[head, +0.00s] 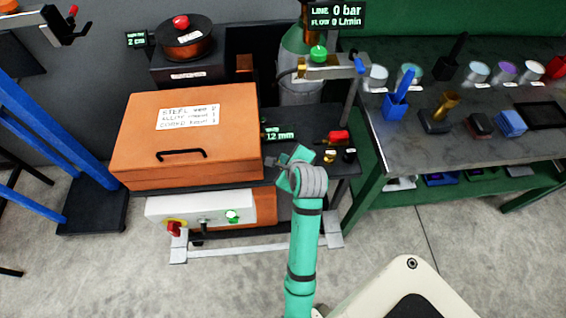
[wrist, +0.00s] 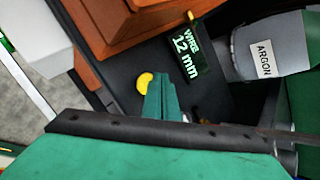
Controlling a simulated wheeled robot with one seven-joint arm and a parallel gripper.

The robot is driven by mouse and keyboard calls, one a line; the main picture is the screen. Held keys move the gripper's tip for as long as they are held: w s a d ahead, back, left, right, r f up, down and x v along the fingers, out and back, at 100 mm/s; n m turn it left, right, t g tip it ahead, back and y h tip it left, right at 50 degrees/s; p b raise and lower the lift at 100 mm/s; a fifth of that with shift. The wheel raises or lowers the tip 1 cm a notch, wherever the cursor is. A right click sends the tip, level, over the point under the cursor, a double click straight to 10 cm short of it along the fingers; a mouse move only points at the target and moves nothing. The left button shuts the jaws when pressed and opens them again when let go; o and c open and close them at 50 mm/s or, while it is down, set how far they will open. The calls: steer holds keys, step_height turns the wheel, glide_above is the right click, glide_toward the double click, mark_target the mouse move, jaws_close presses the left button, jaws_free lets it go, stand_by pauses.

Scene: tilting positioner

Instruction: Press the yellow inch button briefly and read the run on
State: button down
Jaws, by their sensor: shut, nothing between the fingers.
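The yellow button (wrist: 144,81) shows in the wrist view on a dark surface, just left of my fingertips. My gripper (wrist: 160,82) is shut and empty, its tips pointing toward that surface. I cannot tell whether the tips touch the button or stand above it. In the head view my gripper (head: 274,163) is over the dark bench top, and I cannot make out the button there; my wrist and gripper cover that area. The wire display (head: 279,135) reads 12 mm; in the wrist view the display (wrist: 186,52) reads "WIRE 12 mm".
An orange box (head: 190,145) with a handle and paper label stands left of my gripper. A red knob (head: 338,137), gold knob (head: 330,156) and black knob (head: 349,155) are to the right. A gas cylinder (head: 299,88) stands behind. The line display (head: 337,15) reads 0 bar, 0 L/min.

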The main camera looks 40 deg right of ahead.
steer(key=shift+r, duration=0.1)
steer(key=shift+w+r, duration=0.1)
steer(key=shift+r, duration=2.35)
